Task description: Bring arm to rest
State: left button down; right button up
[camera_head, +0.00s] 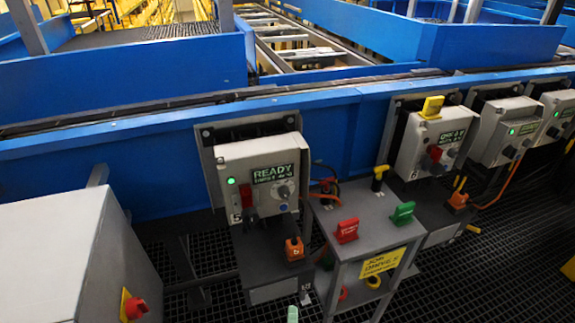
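No arm or gripper of mine can be clearly made out in the head view. A small pale green piece (292,314) shows at the bottom edge, cut off by the frame; I cannot tell what it is. The nearest control box (260,180) is light grey, with a lit green lamp, a READY label, a dial and a red part on its left side. It is mounted on the blue conveyor side (150,150). An orange piece (294,248) sits on the dark shelf below it.
A grey stand (362,223) holds a red tag (347,230), a green tag (402,213) and a yellow-black piece (379,177). More control boxes (435,137) line the conveyor to the right. A grey cabinet (60,255) with a red knob (135,307) fills the lower left. The floor is dark grating.

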jog(key=s+d+f+m+g+p, duration=0.2)
jog(key=s+d+f+g+p, duration=0.15)
jog(key=s+d+f, duration=0.35)
jog(key=s+d+f+m+g+p, duration=0.2)
jog(key=s+d+f+g, duration=0.2)
jog(key=f, duration=0.4)
pick_arm(q)
jog(key=s+d+r+p, duration=0.1)
jog(key=d+r, duration=0.4)
jog(key=r, duration=0.2)
jog(key=shift+s+r+h+p, duration=0.3)
jog(key=shift+r+h, duration=0.05)
jog(key=shift+h, duration=0.05)
pick_arm(e)
jog(key=s+d+f+m+g, duration=0.1)
jog(key=s+d+f+m, duration=0.2)
jog(key=s, duration=0.3)
jog(key=s+d+f+m+g, duration=0.2)
jog(key=s+d+f+m, duration=0.1)
jog(key=s, duration=0.4)
jog(key=s+d+f+m+g, duration=0.1)
jog(key=s+d+f+m, duration=0.2)
jog(key=s+d, duration=0.4)
jog(key=shift+m, duration=0.7)
jog(key=shift+s+d+g, duration=0.1)
jog(key=shift+g, duration=0.15)
